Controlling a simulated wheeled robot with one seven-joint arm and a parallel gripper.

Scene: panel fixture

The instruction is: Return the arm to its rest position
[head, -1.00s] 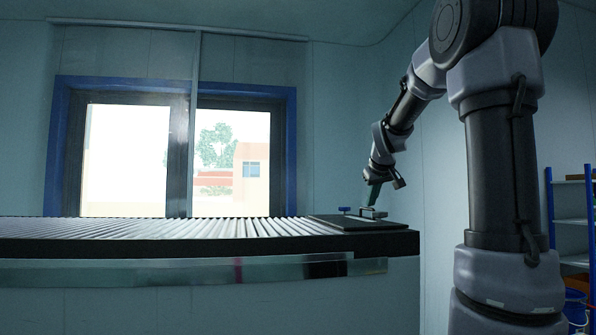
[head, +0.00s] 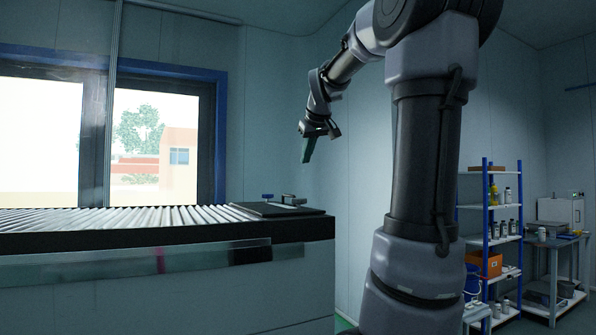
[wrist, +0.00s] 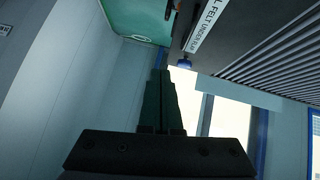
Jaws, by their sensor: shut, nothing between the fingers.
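My gripper (head: 307,155) hangs at the end of my arm in the head view, above and to the right of the panel fixture's end plate. It is shut and empty, with clear air between it and the fixture. In the wrist view the closed green fingers (wrist: 161,90) point up the picture. The dark end plate (head: 277,210) carries a small blue-handled part (head: 267,197) and a grey metal fitting (head: 292,199). In the wrist view the blue part (wrist: 184,63) shows just beyond the fingertips, and part of a printed label (wrist: 208,25) is readable.
The ribbed bench top (head: 130,219) runs left from the end plate, below a blue-framed window (head: 221,135). A blue-posted shelf (head: 487,215) with bottles and a side table (head: 553,245) stand at the right. The space around my gripper is free.

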